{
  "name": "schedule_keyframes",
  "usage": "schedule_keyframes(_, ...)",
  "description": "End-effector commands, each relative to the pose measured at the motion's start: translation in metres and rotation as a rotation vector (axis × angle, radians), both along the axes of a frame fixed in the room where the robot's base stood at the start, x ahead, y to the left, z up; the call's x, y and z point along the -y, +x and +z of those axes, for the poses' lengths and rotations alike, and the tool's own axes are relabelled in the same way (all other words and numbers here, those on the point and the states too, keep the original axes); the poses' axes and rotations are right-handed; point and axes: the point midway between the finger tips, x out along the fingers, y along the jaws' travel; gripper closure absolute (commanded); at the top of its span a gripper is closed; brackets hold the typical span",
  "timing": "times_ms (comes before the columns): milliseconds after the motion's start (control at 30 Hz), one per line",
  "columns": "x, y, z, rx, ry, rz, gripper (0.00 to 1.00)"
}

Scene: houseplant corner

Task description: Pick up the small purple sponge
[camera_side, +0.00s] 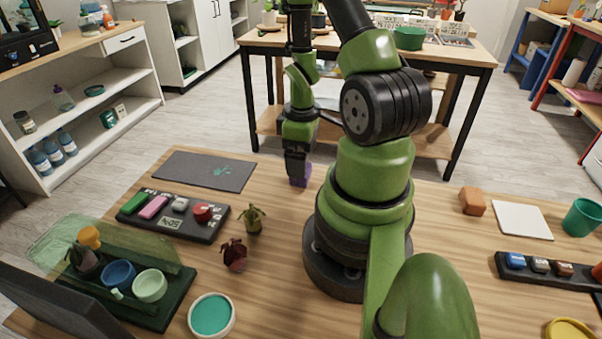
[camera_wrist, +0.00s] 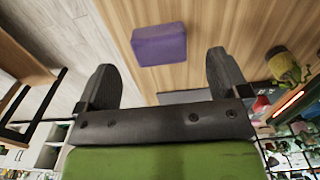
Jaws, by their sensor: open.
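The small purple sponge (camera_side: 299,176) stands on the wooden table near its far edge in the side view, partly hidden behind my gripper. In the wrist view the sponge (camera_wrist: 159,45) is a purple block lying beyond the fingertips, between the lines of the two fingers. My gripper (camera_side: 297,176) points down over the sponge in the side view. In the wrist view my gripper (camera_wrist: 160,62) has its two dark fingers wide apart with nothing between them. I cannot tell the exact height of the fingertips above the sponge.
A dark mat (camera_side: 204,170) lies left of the sponge. A black tray (camera_side: 172,215) with small blocks is nearer. A green plant (camera_side: 251,219) and a dark red plant (camera_side: 233,254) stand closer to the camera. An orange-brown block (camera_side: 472,201) sits right of my base.

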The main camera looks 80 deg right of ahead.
Motion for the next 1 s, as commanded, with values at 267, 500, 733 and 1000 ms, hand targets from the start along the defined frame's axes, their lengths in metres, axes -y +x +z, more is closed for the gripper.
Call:
schedule_keyframes(267, 0.000, 0.002, -0.036, -0.003, 0.005, 0.000, 0.06)
schedule_keyframes(500, 0.000, 0.002, -0.045, -0.001, 0.003, -0.001, 0.06)
schedule_keyframes(733, 0.000, 0.002, -0.044, 0.000, 0.003, -0.001, 0.27)
schedule_keyframes(1000, 0.000, 0.002, -0.044, -0.001, 0.003, -0.001, 0.63)
